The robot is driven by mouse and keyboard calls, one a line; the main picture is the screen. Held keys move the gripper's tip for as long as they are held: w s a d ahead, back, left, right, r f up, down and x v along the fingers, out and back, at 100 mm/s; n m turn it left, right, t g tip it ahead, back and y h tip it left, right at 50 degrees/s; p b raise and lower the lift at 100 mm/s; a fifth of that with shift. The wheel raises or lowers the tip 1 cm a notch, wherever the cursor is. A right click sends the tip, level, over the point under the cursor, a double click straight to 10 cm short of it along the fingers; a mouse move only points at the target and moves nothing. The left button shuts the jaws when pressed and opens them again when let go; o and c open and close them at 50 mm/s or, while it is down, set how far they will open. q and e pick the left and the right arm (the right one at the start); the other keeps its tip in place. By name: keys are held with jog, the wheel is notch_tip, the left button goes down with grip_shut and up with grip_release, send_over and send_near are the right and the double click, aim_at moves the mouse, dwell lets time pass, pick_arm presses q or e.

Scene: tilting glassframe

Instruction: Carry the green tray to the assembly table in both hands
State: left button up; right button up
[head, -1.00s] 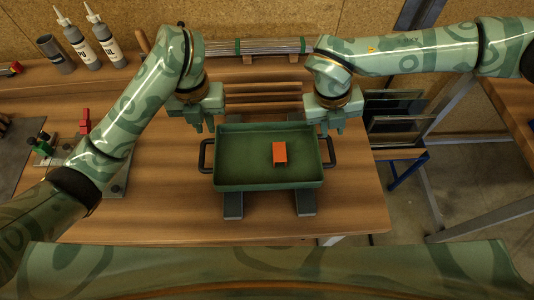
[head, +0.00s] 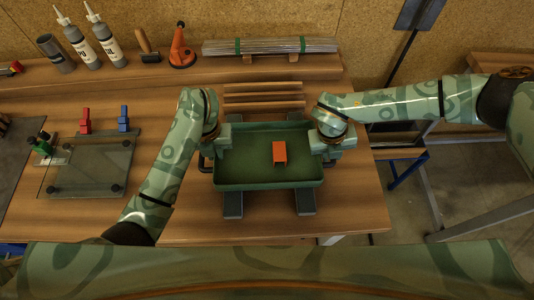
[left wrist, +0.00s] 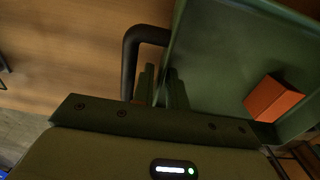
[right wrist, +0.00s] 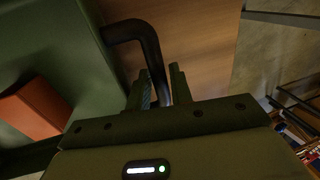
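The green tray (head: 268,180) sits on two dark supports on the wooden bench, with an orange block (head: 279,153) inside. My left gripper (head: 214,150) is low at the tray's left end. In the left wrist view its fingers (left wrist: 159,85) stand a little apart, and the left black handle (left wrist: 130,62) shows beside them, not between them. My right gripper (head: 334,150) is at the right end. In the right wrist view its fingers (right wrist: 160,85) are open, with the right black handle (right wrist: 150,45) running between them. I cannot tell which surface is the assembly table.
Bottles (head: 105,40), an orange tool (head: 181,48) and a bundle of rods (head: 268,46) lie along the back shelf. A glass plate (head: 92,165) with red and blue clamps is at left. Another wooden table (head: 500,62) stands at right beyond a floor gap.

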pick_arm(q)
jog(key=shift+c, duration=0.3)
pick_arm(e)
jog(key=shift+c, duration=0.3)
pick_arm(q)
grip_shut()
pick_arm(e)
grip_shut()
pick_arm(q)
jog(key=shift+r, duration=0.1)
pick_arm(e)
jog(key=shift+r, duration=0.1)
